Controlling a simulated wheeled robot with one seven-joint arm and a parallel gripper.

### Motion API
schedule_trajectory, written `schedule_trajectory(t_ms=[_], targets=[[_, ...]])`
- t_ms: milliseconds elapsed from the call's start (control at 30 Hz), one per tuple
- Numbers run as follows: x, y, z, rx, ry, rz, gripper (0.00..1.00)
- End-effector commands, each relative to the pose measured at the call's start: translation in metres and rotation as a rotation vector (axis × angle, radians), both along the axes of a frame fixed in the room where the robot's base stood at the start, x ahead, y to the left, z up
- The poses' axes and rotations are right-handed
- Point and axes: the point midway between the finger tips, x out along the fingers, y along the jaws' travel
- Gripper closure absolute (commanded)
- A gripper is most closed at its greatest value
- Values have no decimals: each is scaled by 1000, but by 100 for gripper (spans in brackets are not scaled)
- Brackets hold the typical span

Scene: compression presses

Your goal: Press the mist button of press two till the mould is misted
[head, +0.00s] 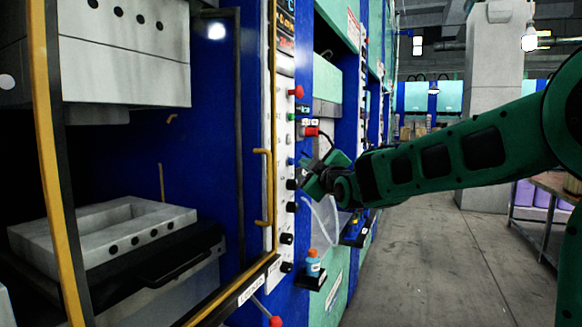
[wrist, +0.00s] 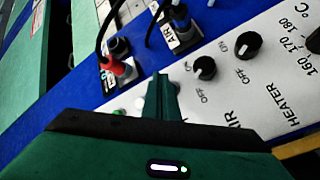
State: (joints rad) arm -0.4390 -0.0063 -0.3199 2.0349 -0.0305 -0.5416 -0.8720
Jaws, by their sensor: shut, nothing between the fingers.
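The press at the left has a white control panel (head: 284,200) with several buttons and black knobs. Its grey lower mould block (head: 60,247) sits inside the open press. My green gripper (head: 312,172) is close to the panel, fingers pointing at it. In the wrist view its shut, empty fingers (wrist: 161,92) reach over the panel beside a black knob (wrist: 204,67). A small green button (wrist: 118,113) and a pale button beside it are partly hidden behind the fingers. I cannot read a mist label or tell whether the fingertips touch the panel.
A yellow handle (head: 265,190) runs beside the panel. A blue bottle (head: 313,264) stands on a small shelf below. The aisle floor (head: 420,260) is clear.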

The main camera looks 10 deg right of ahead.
Motion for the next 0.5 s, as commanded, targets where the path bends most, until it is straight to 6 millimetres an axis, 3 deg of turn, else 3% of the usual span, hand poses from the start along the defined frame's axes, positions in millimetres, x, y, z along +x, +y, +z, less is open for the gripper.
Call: schedule_trajectory(t_ms=[500], targets=[[2, 7, 1, 0, 0, 0, 100]])
